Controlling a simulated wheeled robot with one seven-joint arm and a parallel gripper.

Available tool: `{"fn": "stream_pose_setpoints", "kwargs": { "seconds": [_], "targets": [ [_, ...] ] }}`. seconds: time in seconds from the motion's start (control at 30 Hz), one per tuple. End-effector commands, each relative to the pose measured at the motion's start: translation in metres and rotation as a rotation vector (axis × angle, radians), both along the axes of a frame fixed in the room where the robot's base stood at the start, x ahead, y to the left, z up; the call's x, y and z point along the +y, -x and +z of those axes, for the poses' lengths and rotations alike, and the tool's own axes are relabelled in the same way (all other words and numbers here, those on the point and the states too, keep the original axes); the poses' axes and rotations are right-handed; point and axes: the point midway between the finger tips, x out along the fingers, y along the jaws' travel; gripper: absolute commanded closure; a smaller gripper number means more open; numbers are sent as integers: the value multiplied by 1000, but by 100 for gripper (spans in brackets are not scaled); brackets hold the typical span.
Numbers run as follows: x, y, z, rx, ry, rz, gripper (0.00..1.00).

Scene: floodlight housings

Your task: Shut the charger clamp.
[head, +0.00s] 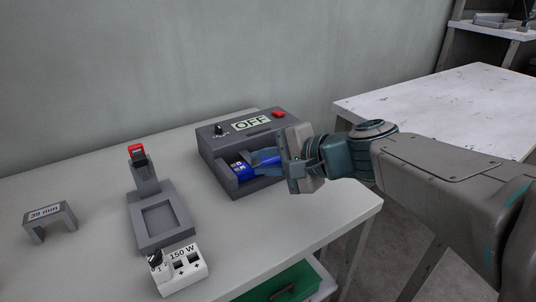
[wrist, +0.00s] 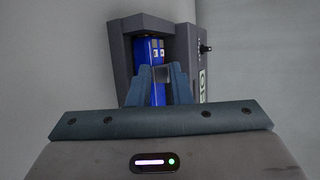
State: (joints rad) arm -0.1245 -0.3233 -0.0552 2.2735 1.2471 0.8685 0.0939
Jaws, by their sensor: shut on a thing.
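The grey charger (head: 222,143) stands at the back right of the near table, with a display reading OFF. A blue battery-like block (head: 240,168) lies in its front bay; it also shows in the wrist view (wrist: 150,52). My gripper (head: 262,162) reaches in from the right, its fingers shut at the block's near end. In the wrist view, a small dark grey piece (wrist: 160,74) shows between the fingertips; I cannot tell whether it belongs to the block. No clamp on the charger can be made out. A grey fixture with an upright, red-tipped lever (head: 138,155) stands to the left.
The charger carries a black knob (head: 218,130) and a red button (head: 278,114). A white 150 W block (head: 181,270) and a grey 39 mm bridge (head: 48,221) stand on the table. A green bin (head: 290,284) is below its edge. Another table (head: 450,105) stands right.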

Motion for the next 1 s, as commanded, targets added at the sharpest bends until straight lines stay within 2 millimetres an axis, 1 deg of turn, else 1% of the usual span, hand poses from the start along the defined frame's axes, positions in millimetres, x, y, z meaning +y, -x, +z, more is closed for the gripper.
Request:
{"fn": "stream_pose_setpoints", "kwargs": {
  "seconds": [0.03,0.4,0.7,0.73,0.77,1.0],
  "targets": [
    [0,2,-20,27,16,3,100],
    [0,2,-21,29,17,2,98],
    [0,2,-21,29,17,2,98],
    [0,2,-21,29,17,2,69],
    [0,2,-21,28,17,2,62],
    [0,2,-20,28,17,4,62]
  ]
}}
